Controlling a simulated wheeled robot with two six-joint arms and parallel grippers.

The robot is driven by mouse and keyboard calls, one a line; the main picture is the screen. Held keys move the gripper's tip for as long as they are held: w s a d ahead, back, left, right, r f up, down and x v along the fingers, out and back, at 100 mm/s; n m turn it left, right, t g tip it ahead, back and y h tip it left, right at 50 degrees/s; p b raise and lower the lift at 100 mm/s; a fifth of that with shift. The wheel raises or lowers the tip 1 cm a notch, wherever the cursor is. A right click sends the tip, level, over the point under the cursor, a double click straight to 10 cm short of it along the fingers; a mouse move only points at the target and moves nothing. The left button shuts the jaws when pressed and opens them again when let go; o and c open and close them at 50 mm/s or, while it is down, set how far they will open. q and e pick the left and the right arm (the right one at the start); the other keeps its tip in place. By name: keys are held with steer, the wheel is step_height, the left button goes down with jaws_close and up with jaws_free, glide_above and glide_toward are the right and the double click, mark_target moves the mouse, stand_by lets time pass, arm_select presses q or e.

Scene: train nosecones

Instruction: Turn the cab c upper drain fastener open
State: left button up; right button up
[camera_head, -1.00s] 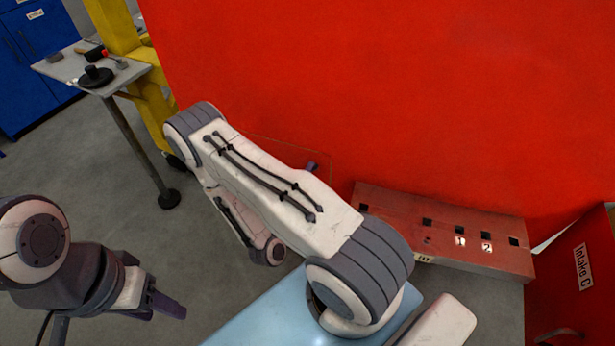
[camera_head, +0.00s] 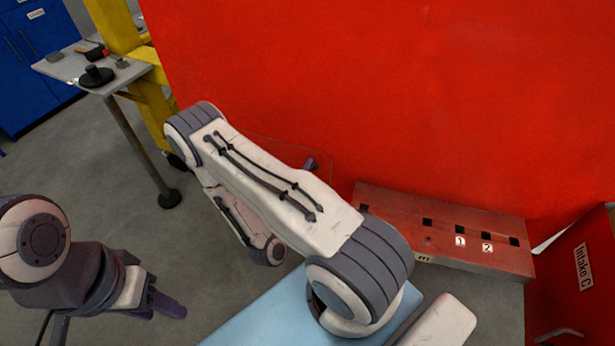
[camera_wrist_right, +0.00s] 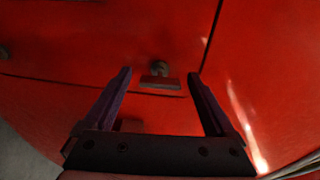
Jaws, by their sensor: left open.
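In the right wrist view, a small grey fastener (camera_wrist_right: 159,82) with a flat crossbar and a round knob sits on a red panel. The crossbar lies level in the picture. My right gripper (camera_wrist_right: 160,75) is open, with one finger on each side of the fastener and gaps on both sides. I cannot tell how far the tips are from the panel. In the head view my right arm hides most of that gripper; a small dark piece shows past the arm, too small to name. My left gripper (camera_head: 168,303) is open and empty at lower left, away from the panel.
The red nosecone wall (camera_head: 400,90) fills the back. A red box (camera_head: 440,225) with square holes and number tags stands at its foot. A grey side table (camera_head: 80,68) with small tools is at upper left. A red "Intake C" panel (camera_head: 570,280) is at right.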

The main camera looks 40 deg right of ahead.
steer(key=shift+a, duration=0.1)
steer(key=b+v, duration=0.3)
steer(key=v, duration=0.7)
steer(key=shift+s+a, duration=0.1)
steer(key=shift+a, duration=0.05)
stand_by(0.4)
steer(key=s+a+r+m+g+y, duration=0.25)
steer(key=s+r+m+g, duration=0.2)
steer(key=m, duration=0.55)
steer(key=s+a+r+m+g+y, duration=0.2)
steer(key=s+a+r+m+g, duration=0.3)
steer(key=m, duration=0.6)
steer(key=s+a+r+m+y, duration=0.1)
steer(key=a+r+m+y, duration=0.2)
steer(key=a+m+y, duration=0.3)
steer(key=s+a+r+m+t+y, duration=0.1)
steer(key=a+r+m+y, duration=0.2)
steer(key=a+m+y, duration=0.3)
steer(key=shift+a+m, duration=0.7)
steer(key=shift+a, duration=0.3)
